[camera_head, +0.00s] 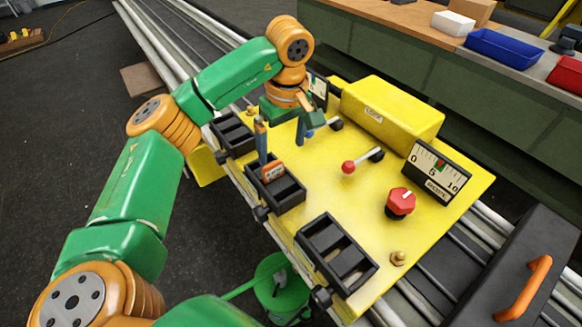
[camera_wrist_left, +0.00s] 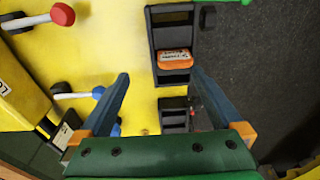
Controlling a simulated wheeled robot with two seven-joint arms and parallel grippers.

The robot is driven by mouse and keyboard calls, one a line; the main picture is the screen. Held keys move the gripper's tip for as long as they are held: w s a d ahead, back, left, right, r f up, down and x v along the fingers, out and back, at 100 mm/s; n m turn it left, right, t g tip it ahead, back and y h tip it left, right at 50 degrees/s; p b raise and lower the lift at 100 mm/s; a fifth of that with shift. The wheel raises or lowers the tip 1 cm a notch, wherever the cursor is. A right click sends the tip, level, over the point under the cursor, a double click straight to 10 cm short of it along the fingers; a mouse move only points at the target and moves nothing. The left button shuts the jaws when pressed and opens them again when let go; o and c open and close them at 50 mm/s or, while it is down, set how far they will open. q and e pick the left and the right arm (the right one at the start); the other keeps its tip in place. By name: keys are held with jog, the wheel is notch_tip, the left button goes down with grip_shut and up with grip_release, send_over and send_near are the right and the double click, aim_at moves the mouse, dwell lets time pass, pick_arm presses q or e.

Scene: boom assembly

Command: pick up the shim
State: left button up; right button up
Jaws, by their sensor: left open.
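The shim appears to be a small orange block with a white printed label (camera_head: 272,171). It sits in the middle black tray (camera_head: 287,194) at the left edge of the yellow panel (camera_head: 330,190). In the left wrist view the orange block (camera_wrist_left: 174,61) lies in one compartment of the black tray (camera_wrist_left: 170,15), ahead of the fingers. My left gripper (camera_head: 281,136) is open and points down, with blue fingers apart and nothing between them. In the left wrist view the gripper (camera_wrist_left: 160,75) has the block roughly between its fingers, nearer the right one. My right gripper is not in view.
Black trays stand on both sides, one farther (camera_head: 234,136) and one nearer (camera_head: 338,258). A red-ball lever (camera_head: 348,167), a red knob (camera_head: 400,202), a gauge (camera_head: 436,172) and a yellow box (camera_head: 392,110) stand on the panel. A black case (camera_head: 520,265) is at right.

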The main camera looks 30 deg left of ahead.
aim_at(273, 164)
pick_arm(q)
jog(key=shift+s+d+f+p, duration=0.1)
jog(key=shift+s+f+p, duration=0.15)
jog(key=shift+s+p, duration=0.1)
jog(key=shift+s+a+f+p, duration=0.25)
jog(key=shift+s+f+p, duration=0.15)
jog(key=shift+s+p, duration=0.2)
jog(key=shift+s+a+f+p, duration=0.2)
jog(key=shift+s+f+p, duration=0.2)
jog(key=shift+s, duration=0.25)
jog(key=f, duration=0.3)
jog(key=shift+w+a+f, duration=0.2)
jog(key=shift+w+a, duration=0.2)
jog(key=shift+w+f, duration=0.1)
jog(key=shift+w, duration=0.15)
jog(key=shift+d, duration=0.1)
jog(key=shift+c, duration=0.9)
jog(key=shift+s, duration=0.25)
jog(key=c, duration=1.1)
jog(key=shift+w, duration=0.1)
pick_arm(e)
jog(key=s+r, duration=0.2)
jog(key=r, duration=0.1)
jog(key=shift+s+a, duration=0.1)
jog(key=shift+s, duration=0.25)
